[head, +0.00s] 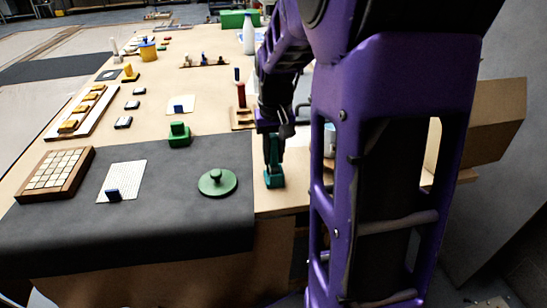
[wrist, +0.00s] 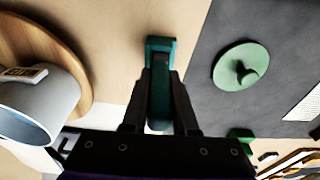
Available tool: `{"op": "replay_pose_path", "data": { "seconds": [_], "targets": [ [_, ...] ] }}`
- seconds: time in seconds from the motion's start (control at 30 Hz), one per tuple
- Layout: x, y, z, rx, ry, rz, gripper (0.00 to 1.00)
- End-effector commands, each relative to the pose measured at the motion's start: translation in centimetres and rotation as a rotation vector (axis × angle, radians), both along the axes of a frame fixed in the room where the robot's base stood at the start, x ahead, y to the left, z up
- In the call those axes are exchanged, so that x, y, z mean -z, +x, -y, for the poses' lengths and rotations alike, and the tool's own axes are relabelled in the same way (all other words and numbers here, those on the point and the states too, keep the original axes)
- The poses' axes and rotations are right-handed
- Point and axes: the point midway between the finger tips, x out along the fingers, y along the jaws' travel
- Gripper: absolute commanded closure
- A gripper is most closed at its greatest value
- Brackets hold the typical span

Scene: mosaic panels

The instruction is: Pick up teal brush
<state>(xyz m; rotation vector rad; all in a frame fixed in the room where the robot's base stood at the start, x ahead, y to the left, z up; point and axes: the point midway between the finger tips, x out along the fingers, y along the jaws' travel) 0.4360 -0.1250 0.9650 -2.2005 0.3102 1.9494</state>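The teal brush (head: 275,181) stands upright on the light tabletop, just right of the dark mat, in the head view. In the wrist view, its teal block (wrist: 160,45) is at the top centre, with the handle running down between my fingers. My gripper (head: 273,150) points down over the brush. In the wrist view, my gripper (wrist: 160,82) has one dark finger on each side of the handle, and both appear to touch it. The block's underside is hidden, and it appears to rest on the table.
A round green lidded piece (head: 218,182) lies on the dark mat (head: 150,236) to the left. A green block (head: 179,135) is farther back. A grey-white mug (wrist: 32,105) on a round wooden board (wrist: 62,48) stands close on the other side. Bare table lies around the brush.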

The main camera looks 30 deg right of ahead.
Motion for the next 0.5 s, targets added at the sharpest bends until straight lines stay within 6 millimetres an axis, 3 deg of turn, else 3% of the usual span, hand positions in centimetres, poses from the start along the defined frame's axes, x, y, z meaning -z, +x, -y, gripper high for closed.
{"op": "replay_pose_path", "data": {
  "seconds": [0.03,0.13,0.5],
  "targets": [
    [-0.01,0.00,0.00,0.000,0.000,0.000,0.84],
    [-0.01,0.00,0.00,0.000,0.000,0.000,1.00],
    [-0.15,0.01,0.00,0.000,0.000,0.001,1.00]
  ]
}}
